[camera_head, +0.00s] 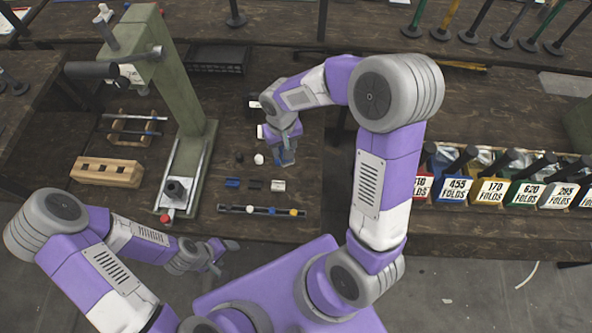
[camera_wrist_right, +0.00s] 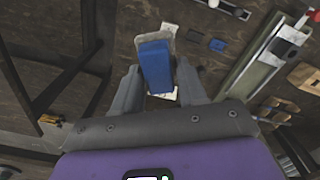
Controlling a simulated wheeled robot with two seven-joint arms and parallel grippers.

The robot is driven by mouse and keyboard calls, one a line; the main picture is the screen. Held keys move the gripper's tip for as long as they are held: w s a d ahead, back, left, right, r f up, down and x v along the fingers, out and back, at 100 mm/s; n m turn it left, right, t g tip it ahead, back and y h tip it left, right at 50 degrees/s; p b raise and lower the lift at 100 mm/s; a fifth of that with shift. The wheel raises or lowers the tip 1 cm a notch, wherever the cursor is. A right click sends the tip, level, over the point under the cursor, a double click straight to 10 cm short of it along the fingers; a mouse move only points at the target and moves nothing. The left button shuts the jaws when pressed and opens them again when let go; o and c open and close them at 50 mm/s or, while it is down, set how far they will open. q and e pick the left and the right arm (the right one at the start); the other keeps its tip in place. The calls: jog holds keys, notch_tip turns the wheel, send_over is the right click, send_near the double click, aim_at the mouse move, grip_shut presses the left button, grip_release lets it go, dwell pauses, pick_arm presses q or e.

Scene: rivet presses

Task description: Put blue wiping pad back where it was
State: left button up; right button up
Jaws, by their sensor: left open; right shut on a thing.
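The blue wiping pad (camera_wrist_right: 155,66) sits between the fingers of my right gripper (camera_wrist_right: 157,88) in the right wrist view, with a pale piece showing around its ends. In the head view my right gripper (camera_head: 284,158) is shut on the pad, low over the dark wooden bench, right of the green press. I cannot tell whether the pad touches the bench. My left gripper (camera_head: 218,258) is open and empty, in front of the bench's front edge.
A green press (camera_head: 190,90) stands left of the pad, with a wooden block (camera_head: 106,171) beyond it. Small blue (camera_head: 232,183), dark and white pieces and a rail (camera_head: 262,210) lie nearer the front. Labelled bins (camera_head: 490,190) line the right. A black tray (camera_head: 216,57) lies behind.

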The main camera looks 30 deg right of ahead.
notch_tip(320, 180, down, 3)
jog(key=w+d+m, duration=0.2)
jog(key=m, duration=0.8)
send_near(303, 180)
jog(key=shift+f+b, duration=0.6)
jog(key=shift+f, duration=0.3)
pick_arm(q)
jog(key=shift+w+f+b, duration=0.2)
jog(key=shift+f+b, duration=0.35)
jog(key=shift+f, duration=0.5)
pick_arm(e)
jog(key=shift+f, duration=2.05)
jog(key=shift+f, duration=0.15)
jog(key=o, duration=0.7)
jog(key=shift+c, duration=0.2)
jog(key=o, duration=0.5)
jog(key=shift+c, duration=0.2)
pick_arm(q)
jog(key=shift+f, duration=0.2)
